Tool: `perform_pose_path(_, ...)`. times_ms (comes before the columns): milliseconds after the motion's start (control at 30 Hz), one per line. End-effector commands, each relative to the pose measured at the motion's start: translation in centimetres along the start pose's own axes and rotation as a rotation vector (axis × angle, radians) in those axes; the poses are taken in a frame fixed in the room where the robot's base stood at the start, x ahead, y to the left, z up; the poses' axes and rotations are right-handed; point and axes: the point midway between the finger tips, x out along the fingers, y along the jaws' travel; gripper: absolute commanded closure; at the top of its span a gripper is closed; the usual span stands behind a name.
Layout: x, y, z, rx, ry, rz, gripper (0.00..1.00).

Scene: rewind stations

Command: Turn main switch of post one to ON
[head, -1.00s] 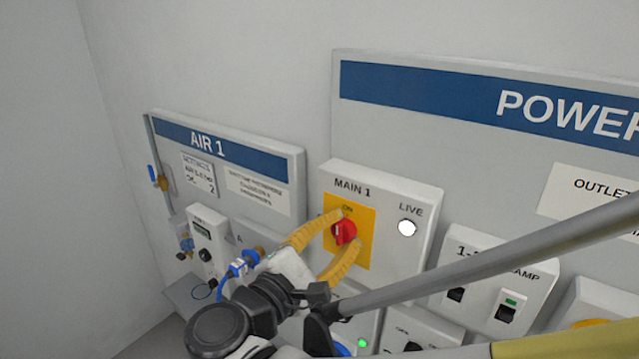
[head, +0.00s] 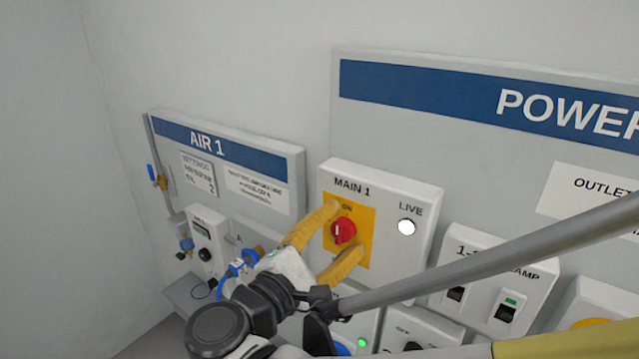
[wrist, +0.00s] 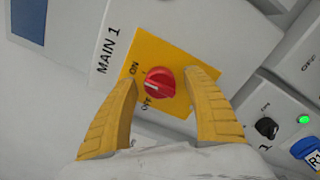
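The MAIN 1 switch is a red rotary knob (head: 343,231) on a yellow plate (head: 364,226), on a white box under the POWER board. In the wrist view the red knob (wrist: 160,84) sits between my two yellow fingers, with the ON and OFF marks on its left. My gripper (head: 347,229) is open, one finger on each side of the knob, with gaps showing in the wrist view (wrist: 164,76). I cannot tell for sure which mark the knob points to. The round LIVE lamp (head: 406,227) beside it looks bright white.
The AIR 1 board (head: 262,206) with its valve and gauge stands to the left. A switch box (head: 497,281) with rockers is to the lower right. A green light (wrist: 303,119) and a small black knob (wrist: 266,128) are close to my right finger in the wrist view.

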Motion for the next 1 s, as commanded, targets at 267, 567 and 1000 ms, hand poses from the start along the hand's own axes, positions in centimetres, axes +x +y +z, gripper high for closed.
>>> perform_pose_path(267, -1.9, 0.1, -0.1, 0.0, 0.003, 0.003, 0.41)
perform_pose_path(567, -8.5, 0.1, -0.1, 0.0, 0.004, 0.003, 0.41)
perform_pose_path(1000, -12.1, 0.0, 0.0, 0.0, 0.0, 0.0, 0.41)
